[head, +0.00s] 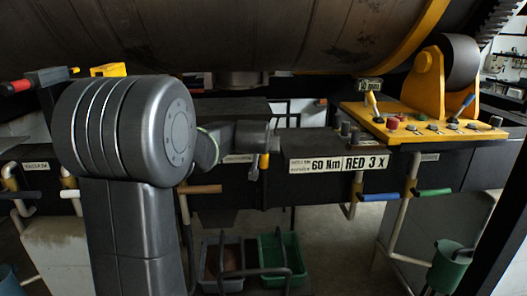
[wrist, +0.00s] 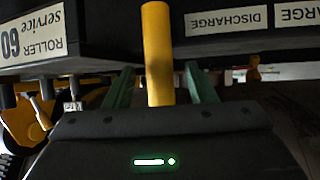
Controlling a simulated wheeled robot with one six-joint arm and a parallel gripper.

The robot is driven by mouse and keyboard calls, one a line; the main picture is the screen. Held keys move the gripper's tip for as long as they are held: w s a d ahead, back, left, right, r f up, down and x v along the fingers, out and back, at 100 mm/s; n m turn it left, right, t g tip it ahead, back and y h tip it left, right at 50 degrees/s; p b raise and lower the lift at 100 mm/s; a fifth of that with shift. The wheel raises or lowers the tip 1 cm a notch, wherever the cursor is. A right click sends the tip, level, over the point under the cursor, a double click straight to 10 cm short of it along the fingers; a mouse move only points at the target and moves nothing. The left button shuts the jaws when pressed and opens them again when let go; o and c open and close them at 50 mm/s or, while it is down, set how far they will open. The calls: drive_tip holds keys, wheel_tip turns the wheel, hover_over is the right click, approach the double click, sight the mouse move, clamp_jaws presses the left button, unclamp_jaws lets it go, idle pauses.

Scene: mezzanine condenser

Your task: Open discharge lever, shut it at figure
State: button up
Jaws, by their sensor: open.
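The yellow lever (wrist: 157,45) stands between the two green fingers of my gripper (wrist: 160,70) in the wrist view. The fingers are apart, with a visible gap on each side of the lever. A white label reading DISCHARGE (wrist: 226,21) is on the dark beam beside it. In the head view the yellow lever (head: 264,162) hangs at the beam's front, just below the end of my arm. The gripper's fingers are hard to make out there.
A sign reading 60 Nm, RED 3 X (head: 342,164) is on the beam right of the lever. Blue (head: 379,197) and green (head: 431,192) handles stick out further right. A large drum (head: 240,35) hangs above.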

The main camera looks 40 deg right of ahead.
drive_tip(key=b+v, duration=0.1)
drive_tip(key=v, duration=0.8)
drive_tip(key=shift+s+b, duration=0.2)
drive_tip(key=shift+b, duration=0.1)
drive_tip(key=shift+a+r, duration=0.1)
drive_tip(key=shift+a, duration=0.1)
idle(0.5)
